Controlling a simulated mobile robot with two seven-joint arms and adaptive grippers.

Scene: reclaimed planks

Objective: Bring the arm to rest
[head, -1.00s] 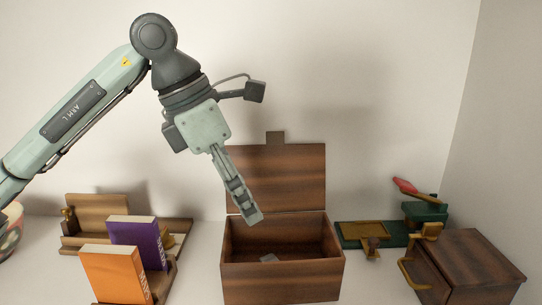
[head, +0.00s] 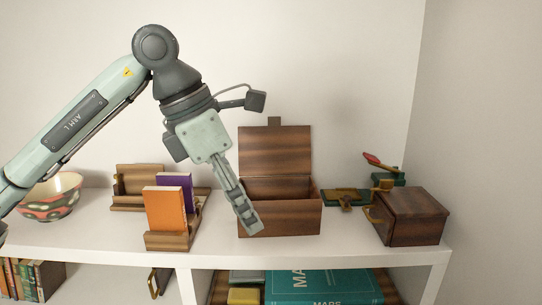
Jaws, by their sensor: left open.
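My left gripper (head: 248,215) comes in from the upper left and points down and slightly right. It hangs in front of the left side of an open wooden box (head: 290,220), overlapping it in the head view. It is open, seen nearly edge-on, and nothing shows between its fingers. My right gripper is not in view.
On the white shelf top (head: 330,245) stand a patterned bowl (head: 50,203), an orange book (head: 165,210) and a purple book (head: 177,180) in wooden holders, a green-and-brass item (head: 345,198) and a wooden box at right (head: 415,217).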

